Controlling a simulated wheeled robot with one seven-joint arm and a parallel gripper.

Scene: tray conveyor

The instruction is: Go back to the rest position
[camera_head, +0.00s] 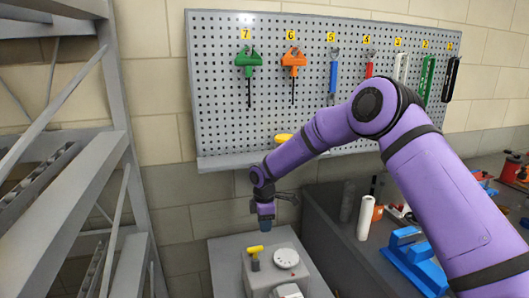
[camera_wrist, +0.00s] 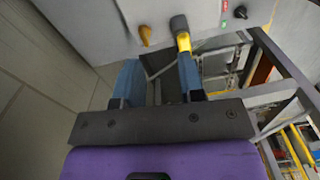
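My gripper (camera_head: 266,222) hangs at the end of my purple arm, above the grey machine box (camera_head: 275,262), in front of the pegboard wall. In the wrist view my gripper's two blue fingers (camera_wrist: 160,65) stand apart with a gap between them, and nothing shows held in the gap. A yellow-handled lever (camera_head: 254,250) on the box is just below my gripper in the head view. In the wrist view a yellow lever with a dark end (camera_wrist: 182,38) shows close to the right fingertip; I cannot tell whether they touch.
A pegboard (camera_head: 213,95) with several hanging tools is behind my arm. A grey rack (camera_head: 85,190) stands at the left. On the right a dark bench (camera_head: 335,250) holds a white cylinder (camera_head: 365,218), a blue tool (camera_head: 415,260) and other items.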

